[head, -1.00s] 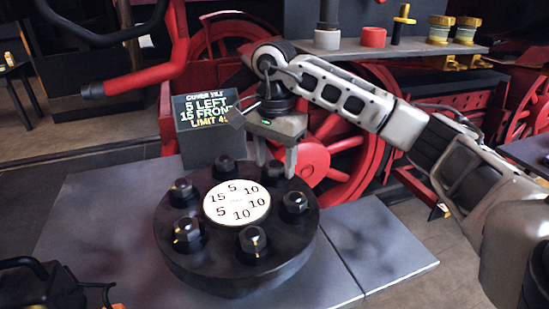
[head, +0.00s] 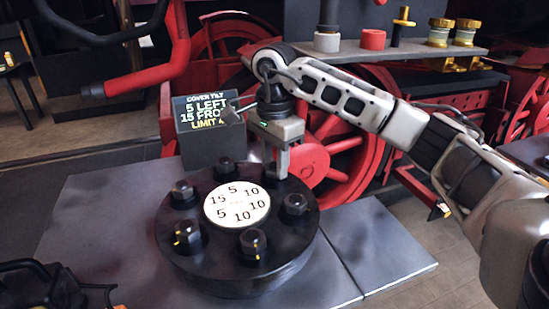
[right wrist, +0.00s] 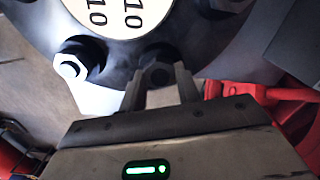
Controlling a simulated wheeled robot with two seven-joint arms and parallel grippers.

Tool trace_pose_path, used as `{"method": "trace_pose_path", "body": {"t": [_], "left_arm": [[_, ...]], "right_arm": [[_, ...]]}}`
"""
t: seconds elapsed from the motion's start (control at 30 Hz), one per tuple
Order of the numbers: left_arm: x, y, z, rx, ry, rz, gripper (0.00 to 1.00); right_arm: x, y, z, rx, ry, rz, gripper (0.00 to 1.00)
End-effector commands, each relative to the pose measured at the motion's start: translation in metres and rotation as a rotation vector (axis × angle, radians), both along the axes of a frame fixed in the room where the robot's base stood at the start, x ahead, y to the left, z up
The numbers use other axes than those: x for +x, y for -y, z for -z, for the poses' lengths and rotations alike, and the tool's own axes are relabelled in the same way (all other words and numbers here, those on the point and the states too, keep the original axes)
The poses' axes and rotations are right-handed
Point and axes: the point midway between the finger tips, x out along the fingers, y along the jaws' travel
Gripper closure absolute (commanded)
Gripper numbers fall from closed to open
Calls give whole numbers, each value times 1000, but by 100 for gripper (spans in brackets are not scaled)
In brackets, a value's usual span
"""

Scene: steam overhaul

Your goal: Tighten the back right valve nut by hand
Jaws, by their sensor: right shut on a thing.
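The round black valve cover (head: 205,272) lies on the grey bench top, with hex nuts around a white plate (head: 237,205) marked with 5s, 10s and a 15. My right gripper (head: 279,172) points down at the cover's back right edge. Its fingers are shut on the back right nut (right wrist: 157,73), which sits between the fingertips in the right wrist view; in the head view the fingers mostly hide it. The right nut (head: 295,205) and front right nut (head: 253,243) stand free. My left gripper is not in view.
A dark display (head: 188,143) behind the cover reads 5 left, 15 front, its limit line partly covered by my gripper. Red wheels (head: 315,165) and a shelf (head: 400,48) with fittings stand behind. A black handled object (head: 40,288) is at front left. Bench right of the cover is clear.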

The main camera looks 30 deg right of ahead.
Motion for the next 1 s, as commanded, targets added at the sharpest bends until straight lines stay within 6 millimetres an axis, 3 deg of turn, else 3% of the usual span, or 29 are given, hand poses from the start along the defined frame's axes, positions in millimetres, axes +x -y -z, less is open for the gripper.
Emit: {"method": "trace_pose_path", "body": {"t": [0.6,1.0], "left_arm": [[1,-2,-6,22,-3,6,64],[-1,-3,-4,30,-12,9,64]], "right_arm": [[1,0,-2,1,3,572,90],[1,0,-2,2,4,813,90]]}}
